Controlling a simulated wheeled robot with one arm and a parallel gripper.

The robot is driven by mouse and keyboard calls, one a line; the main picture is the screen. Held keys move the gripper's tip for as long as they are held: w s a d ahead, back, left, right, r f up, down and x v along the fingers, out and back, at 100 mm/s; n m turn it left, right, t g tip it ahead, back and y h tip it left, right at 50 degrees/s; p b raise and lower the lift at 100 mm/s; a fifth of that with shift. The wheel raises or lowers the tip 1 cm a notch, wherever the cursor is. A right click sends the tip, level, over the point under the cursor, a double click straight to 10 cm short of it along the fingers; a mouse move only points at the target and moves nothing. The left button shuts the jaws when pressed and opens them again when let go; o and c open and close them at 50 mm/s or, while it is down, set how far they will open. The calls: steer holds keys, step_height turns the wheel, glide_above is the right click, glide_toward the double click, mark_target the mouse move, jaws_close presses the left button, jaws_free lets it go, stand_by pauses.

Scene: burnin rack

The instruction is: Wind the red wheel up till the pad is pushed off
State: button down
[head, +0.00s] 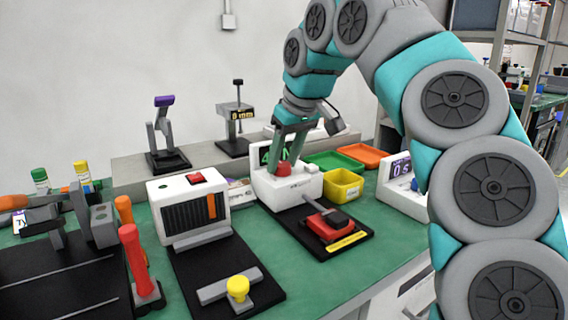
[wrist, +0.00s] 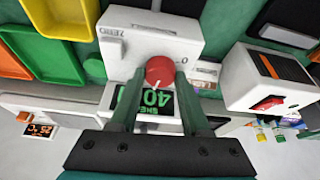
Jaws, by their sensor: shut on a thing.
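A red wheel (head: 284,168) sits on top of a white device (head: 300,184). In the wrist view the round red wheel (wrist: 160,71) lies between my two dark green fingers, with a white pointer mark on its edge. My gripper (head: 286,160) points down at it and is shut on it; the wrist view shows my gripper (wrist: 158,76) from behind. A dark display (wrist: 157,102) with green digits, seemingly 40, is partly covered by my fingers. A red block with a dark bar (head: 327,222) lies on the black plate before the device; I cannot tell whether this is the pad.
A white unit with a red switch (head: 190,205) stands left of the device. A yellow bin (head: 343,187), a green tray (head: 333,161) and an orange tray (head: 362,155) lie to the right. Green bench shows near the front edge.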

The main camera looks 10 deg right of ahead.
steer(key=shift+f+m+h+b, duration=0.15)
steer(key=shift+m+h+b, duration=0.25)
steer(key=shift+m+b, duration=0.65)
steer(key=shift+a+m, duration=0.1)
steer(key=shift+m, duration=0.25)
steer(key=shift+c, duration=1.8)
jaws_free()
steer(key=shift+r, duration=0.2)
